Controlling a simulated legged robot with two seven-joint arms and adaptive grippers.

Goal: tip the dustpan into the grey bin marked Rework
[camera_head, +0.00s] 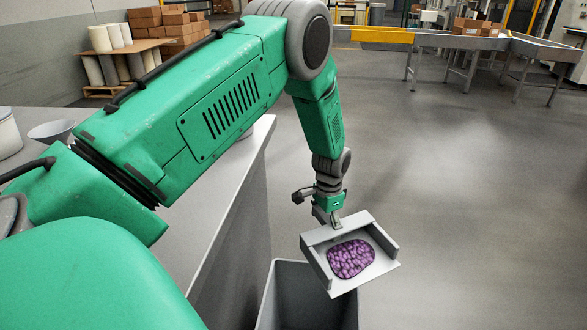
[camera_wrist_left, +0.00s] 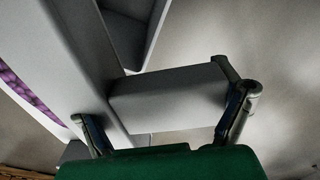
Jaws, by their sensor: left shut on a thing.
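A light grey dustpan (camera_head: 321,255) with a heap of purple candies (camera_head: 351,259) in it hangs from my left gripper (camera_head: 333,219). The gripper is shut on its handle, which shows between the fingers in the left wrist view (camera_wrist_left: 168,98). The pan is tilted somewhat, its open edge toward the lower right, and the candies lie in it. A grey bin (camera_head: 283,290) stands on the floor below, partly behind the pan. The pan is above the bin's right part. No label on the bin shows. My right gripper is not in view.
A grey counter (camera_head: 235,190) stands left of the bin, with a bowl (camera_head: 52,131) and a white tub (camera_head: 8,134) at its far left. The floor to the right is clear. A conveyor (camera_head: 450,42) and stacked boxes (camera_head: 165,20) are far behind.

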